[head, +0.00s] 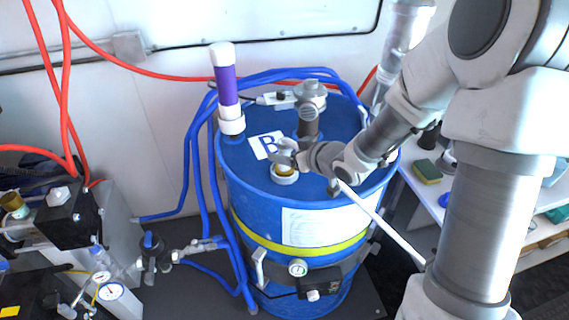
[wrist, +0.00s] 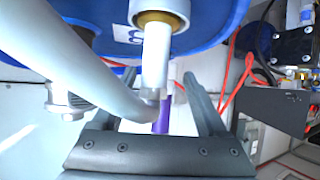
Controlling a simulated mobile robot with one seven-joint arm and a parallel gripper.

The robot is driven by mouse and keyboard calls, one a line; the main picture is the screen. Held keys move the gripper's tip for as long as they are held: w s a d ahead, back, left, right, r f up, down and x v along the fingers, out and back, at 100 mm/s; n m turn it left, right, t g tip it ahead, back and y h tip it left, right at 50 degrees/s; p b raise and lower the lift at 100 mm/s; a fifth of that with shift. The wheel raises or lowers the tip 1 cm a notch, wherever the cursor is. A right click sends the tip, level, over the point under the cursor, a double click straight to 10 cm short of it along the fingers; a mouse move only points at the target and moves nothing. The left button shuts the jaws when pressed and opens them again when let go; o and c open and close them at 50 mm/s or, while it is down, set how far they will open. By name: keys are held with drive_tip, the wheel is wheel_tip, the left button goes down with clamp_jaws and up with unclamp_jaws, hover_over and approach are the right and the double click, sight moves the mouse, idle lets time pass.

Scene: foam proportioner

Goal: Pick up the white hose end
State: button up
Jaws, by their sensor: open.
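A white hose (head: 385,225) slants from beside my gripper down to the right in the head view. In the wrist view the hose (wrist: 75,65) runs large from the upper left towards the middle. There it comes close to a short upright white tube (wrist: 156,60), below a white fitting with a brass ring (wrist: 160,18). I cannot tell whether hose and tube join. My gripper (head: 283,153) is over the blue drum's top, near the brass-and-white port (head: 285,177). In the wrist view my gripper (wrist: 160,78) is open, the tube's lower end showing between its fingers.
The blue drum (head: 310,265) has a white-and-purple column (head: 226,90) and a grey pump fitting (head: 309,105) on top. Blue hoses (head: 195,160) loop round its left side. A shelf with a sponge (head: 427,171) is on the right. Gauges and valves (head: 110,290) stand at lower left.

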drive_tip(key=shift+w+d+x, duration=0.15)
drive_tip(key=shift+x, duration=1.15)
drive_tip(key=shift+w+d+x, duration=0.1)
drive_tip(key=shift+d+x, duration=0.05)
drive_tip(key=shift+x, duration=1.2)
drive_tip(key=shift+r, duration=0.1)
clamp_jaws()
